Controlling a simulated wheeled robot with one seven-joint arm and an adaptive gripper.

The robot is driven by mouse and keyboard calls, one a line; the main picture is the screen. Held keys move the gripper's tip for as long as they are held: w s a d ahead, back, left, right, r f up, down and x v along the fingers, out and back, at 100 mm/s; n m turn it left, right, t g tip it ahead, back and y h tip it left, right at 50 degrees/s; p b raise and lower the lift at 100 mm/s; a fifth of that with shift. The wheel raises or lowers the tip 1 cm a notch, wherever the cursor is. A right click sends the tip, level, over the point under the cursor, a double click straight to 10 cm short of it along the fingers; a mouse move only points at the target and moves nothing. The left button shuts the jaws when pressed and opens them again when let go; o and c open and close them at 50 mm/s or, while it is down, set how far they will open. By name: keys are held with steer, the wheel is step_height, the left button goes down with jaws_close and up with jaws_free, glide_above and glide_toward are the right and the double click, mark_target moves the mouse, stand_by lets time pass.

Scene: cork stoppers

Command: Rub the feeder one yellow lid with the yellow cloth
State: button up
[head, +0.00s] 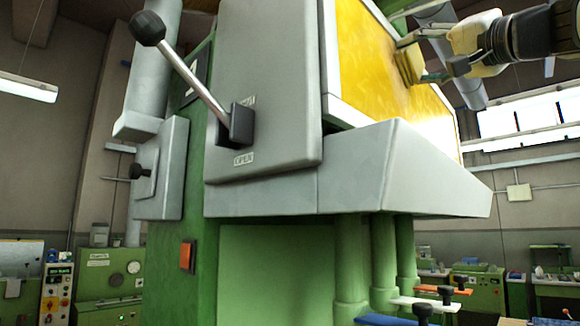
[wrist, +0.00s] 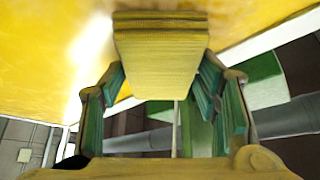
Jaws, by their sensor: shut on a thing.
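The yellow lid (head: 372,65) is a large glossy slanted panel in a grey frame, high on the grey and green machine in the head view. It fills the upper left of the wrist view (wrist: 40,60). My gripper (head: 413,60) is at the lid's upper right part, reaching in from the right. It is shut on the yellow cloth (wrist: 160,58), a folded, layered pad between the two fingers. In the head view the cloth (head: 408,64) overlaps the lid's face; I cannot tell whether it touches. The cloth hides the lid behind it.
A lever with a black knob (head: 148,28) sticks out from the machine's grey front housing (head: 270,90). A grey ledge (head: 400,165) juts out below the lid. Green columns (head: 350,260) stand underneath, with small clamps at the lower right.

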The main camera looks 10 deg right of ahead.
mark_target(415, 69)
steer(key=shift+s+a+b, duration=0.35)
steer(key=shift+s+a, duration=0.45)
steer(key=shift+a, duration=0.35)
steer(key=shift+s+a+b, duration=0.3)
steer(key=shift+s+a, duration=0.5)
steer(key=shift+a, duration=0.35)
steer(key=shift+s+a+b, duration=0.35)
steer(key=shift+s+a, duration=1.75)
steer(key=shift+a, duration=0.25)
steer(key=shift+w+f+b, duration=0.15)
steer(key=shift+f+b, duration=1.3)
steer(key=shift+f, duration=0.15)
steer(key=shift+w+d, duration=0.6)
steer(key=shift+d, duration=0.2)
steer(key=shift+w+d, duration=0.55)
steer(key=shift+d, duration=0.2)
steer(key=shift+w+d+b, duration=0.4)
steer(key=shift+w+d, duration=1.3)
steer(key=shift+d, duration=0.3)
steer(key=w+d, duration=0.3)
steer(key=d, duration=0.2)
steer(key=shift+w+p, duration=0.25)
steer(key=shift+p, duration=0.05)
